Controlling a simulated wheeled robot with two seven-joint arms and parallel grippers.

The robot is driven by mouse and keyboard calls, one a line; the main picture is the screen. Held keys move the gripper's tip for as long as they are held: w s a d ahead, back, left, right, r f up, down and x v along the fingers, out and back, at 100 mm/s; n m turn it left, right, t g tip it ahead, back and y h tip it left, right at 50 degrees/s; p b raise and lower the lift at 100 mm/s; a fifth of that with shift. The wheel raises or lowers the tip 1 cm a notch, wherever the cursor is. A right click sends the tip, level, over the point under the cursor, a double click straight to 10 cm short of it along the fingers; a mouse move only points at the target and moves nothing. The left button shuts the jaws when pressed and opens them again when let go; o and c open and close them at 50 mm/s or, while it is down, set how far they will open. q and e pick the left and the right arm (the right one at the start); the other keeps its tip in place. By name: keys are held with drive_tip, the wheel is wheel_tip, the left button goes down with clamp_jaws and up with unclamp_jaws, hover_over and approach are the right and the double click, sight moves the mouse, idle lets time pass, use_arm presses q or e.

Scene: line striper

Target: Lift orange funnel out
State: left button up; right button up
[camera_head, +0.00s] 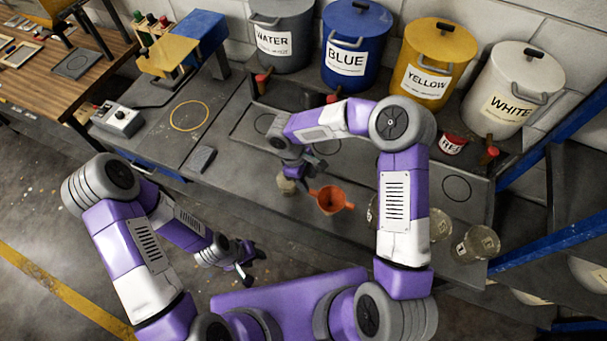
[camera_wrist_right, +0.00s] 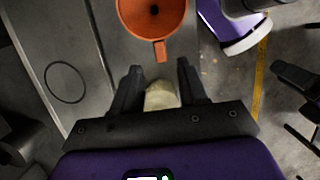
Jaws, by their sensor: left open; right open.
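The orange funnel (camera_head: 331,199) is at the front edge of the grey bench, wide mouth up, and what is under it is hidden. In the right wrist view the funnel (camera_wrist_right: 152,22) lies beyond my fingertips, its small tab pointing toward them. My right gripper (camera_head: 303,181) is open and empty just left of the funnel; its two fingers (camera_wrist_right: 159,75) also show in the wrist view, apart from the tab. A pale jar (camera_head: 286,186) stands below the right gripper and shows between its fingers. My left gripper (camera_head: 248,270) is open and empty, low in front of the bench.
Several glass jars (camera_head: 477,243) stand along the bench's right front, partly behind my right arm. Grey, blue (camera_head: 354,48), yellow (camera_head: 434,62) and white buckets line the back. A small red-labelled tub (camera_head: 453,144) stands before them. The bench around the yellow circle (camera_head: 189,116) is clear.

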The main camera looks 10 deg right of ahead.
sight(312, 191)
drive_tip(key=shift+b+x, duration=2.1)
drive_tip(key=shift+x, duration=0.95)
drive_tip(key=shift+a, duration=0.1)
clamp_jaws()
